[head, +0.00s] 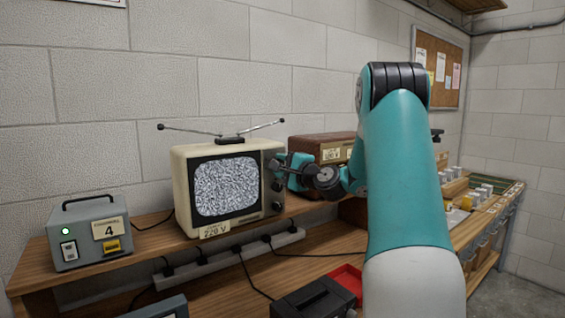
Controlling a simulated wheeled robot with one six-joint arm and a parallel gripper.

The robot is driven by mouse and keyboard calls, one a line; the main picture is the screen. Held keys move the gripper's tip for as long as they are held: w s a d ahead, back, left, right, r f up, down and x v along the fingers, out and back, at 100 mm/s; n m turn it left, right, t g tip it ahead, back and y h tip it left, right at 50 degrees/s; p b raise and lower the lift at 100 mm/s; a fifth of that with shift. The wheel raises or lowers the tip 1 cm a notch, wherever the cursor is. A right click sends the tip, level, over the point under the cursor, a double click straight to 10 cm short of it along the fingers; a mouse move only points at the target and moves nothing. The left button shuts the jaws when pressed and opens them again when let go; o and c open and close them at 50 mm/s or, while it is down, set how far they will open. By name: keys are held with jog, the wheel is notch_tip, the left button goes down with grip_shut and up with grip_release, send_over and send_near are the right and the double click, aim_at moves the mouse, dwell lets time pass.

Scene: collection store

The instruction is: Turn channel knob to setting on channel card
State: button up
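A cream television (181,190) with a rabbit-ear antenna stands on the wooden shelf. Its screen (228,187) shows grey static. Dark knobs (278,206) run down the right side of its front. My gripper (279,173) is at the upper part of this knob column, coming in from the right. Its fingertips are small and overlap the dark knobs, so I cannot tell whether they touch or grip one. The upper knob's pointer and markings are not readable.
The grey box (75,247) has a handle, a green light and a switch. A brown cabinet (318,148) stands right of the television, behind my arm. A power strip (235,254) with cables runs along the shelf front. A black case (312,298) and red tray (347,278) sit below.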

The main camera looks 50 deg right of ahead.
jog(key=shift+m+h+p, duration=0.7)
jog(key=shift+m+p, duration=2.2)
jog(key=shift+m, duration=2)
jog(key=shift+f, duration=0.1)
jog(key=o, duration=0.9)
jog(key=shift+b+v, duration=7.35)
jog(key=shift+v, duration=1.4)
